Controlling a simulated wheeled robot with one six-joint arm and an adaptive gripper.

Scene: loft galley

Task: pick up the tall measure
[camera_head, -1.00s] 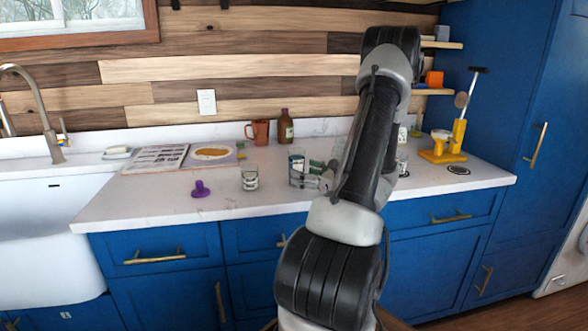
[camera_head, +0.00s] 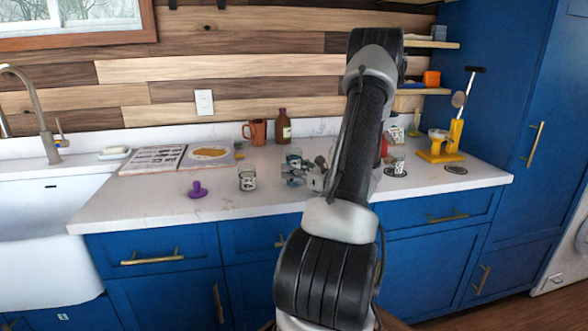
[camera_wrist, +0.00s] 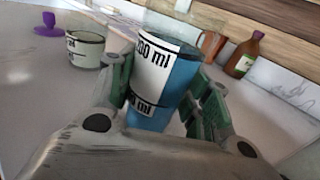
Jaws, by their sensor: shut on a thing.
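The tall measure is a cup with a blue side and a white band with black "ml" marks. In the wrist view it stands close between my fingers, slightly tilted in the picture (camera_wrist: 180,82). My gripper (camera_wrist: 163,92) is shut on it, with a green-grey finger pad on each side. In the head view the measure (camera_head: 293,157) shows at the left of my gripper (camera_head: 306,173), partly covered by it. Its base is hidden, so I cannot tell whether it touches the counter.
A short measure (camera_head: 247,178) and a purple knobbed object (camera_head: 198,190) stand to the left. A brown bottle (camera_head: 283,126) and a mug (camera_head: 255,132) stand behind. Another small measure (camera_head: 397,168) and a yellow stand (camera_head: 444,150) are to the right. The front-left counter is clear.

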